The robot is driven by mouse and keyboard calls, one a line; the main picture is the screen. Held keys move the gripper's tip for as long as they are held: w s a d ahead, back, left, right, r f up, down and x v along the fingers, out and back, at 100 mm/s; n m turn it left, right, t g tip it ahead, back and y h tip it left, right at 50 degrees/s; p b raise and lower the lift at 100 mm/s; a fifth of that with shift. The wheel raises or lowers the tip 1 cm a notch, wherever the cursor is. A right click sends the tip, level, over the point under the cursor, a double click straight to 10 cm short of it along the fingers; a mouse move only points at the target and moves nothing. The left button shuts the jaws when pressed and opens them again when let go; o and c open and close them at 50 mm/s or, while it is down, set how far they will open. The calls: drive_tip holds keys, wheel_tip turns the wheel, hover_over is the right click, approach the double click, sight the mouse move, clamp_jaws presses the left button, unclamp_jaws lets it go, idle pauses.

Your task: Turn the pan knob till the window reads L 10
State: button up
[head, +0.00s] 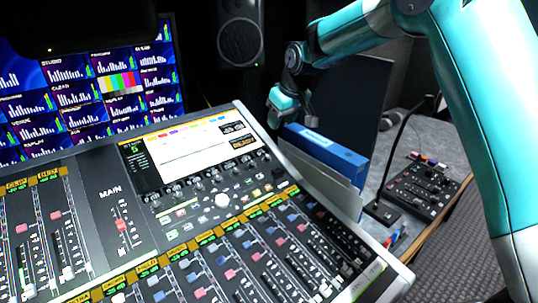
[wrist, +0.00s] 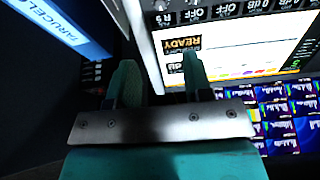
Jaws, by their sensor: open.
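The mixing console (head: 95,190) fills the lower left of the head view. Its lit screen (head: 190,150) has two small dark windows at its right end; the lower one (head: 243,143) reads READY, and the upper one is too small to read. Rows of small knobs (head: 185,188) lie below the screen, with a larger white knob (head: 222,200) among them. I cannot tell which is the pan knob, and no L 10 reading is legible. My gripper (wrist: 161,75) is open and empty. In the head view it hangs beyond the console's right edge, above the blue binder, touching no knob.
A blue binder (head: 325,148) stands right beside the console, close below my gripper; it also shows in the wrist view (wrist: 62,25). A small control box (head: 425,188) and a gooseneck microphone (head: 383,212) are on the right desk. Monitors (head: 90,85) and a speaker (head: 240,40) stand behind.

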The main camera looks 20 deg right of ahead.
sight(268, 155)
drive_tip(key=p+x, duration=0.2)
drive_tip(key=x, duration=1.3)
drive_tip(key=shift+w+a+f, duration=0.1)
drive_tip(key=shift+a, duration=0.05)
clamp_jaws()
